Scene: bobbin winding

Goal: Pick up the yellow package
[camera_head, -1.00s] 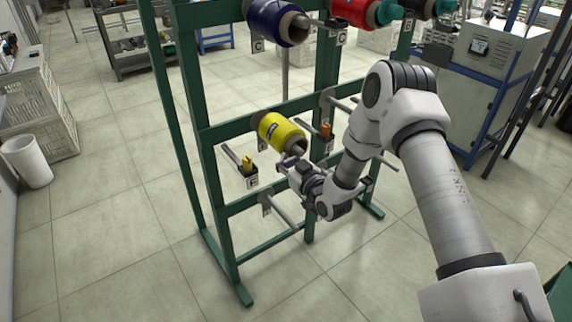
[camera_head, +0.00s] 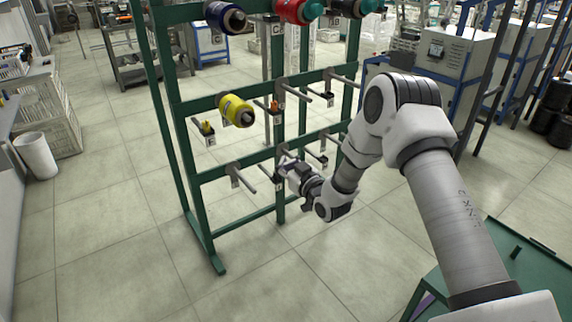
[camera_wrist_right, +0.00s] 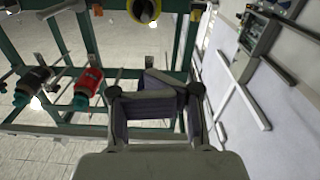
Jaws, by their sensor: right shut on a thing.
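A yellow bobbin, likely the yellow package (camera_head: 238,110), sits on a peg of the green rack (camera_head: 194,180). Its dark end faces me, and it also shows at the top of the right wrist view (camera_wrist_right: 144,10). My right gripper (camera_head: 284,165) is below and right of it, clearly apart from it. In the right wrist view my right gripper (camera_wrist_right: 165,88) is shut, with its fingertips drawn together. What lies between them I cannot make out. My left gripper is not in view.
Blue (camera_head: 224,17), red (camera_head: 298,10) and black (camera_head: 350,8) bobbins hang on the upper rack. Bare pegs (camera_head: 243,180) stick out near my gripper. A small yellow piece (camera_head: 207,128) sits left of the bobbin. A green table (camera_head: 510,265) stands at lower right. Floor in front is clear.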

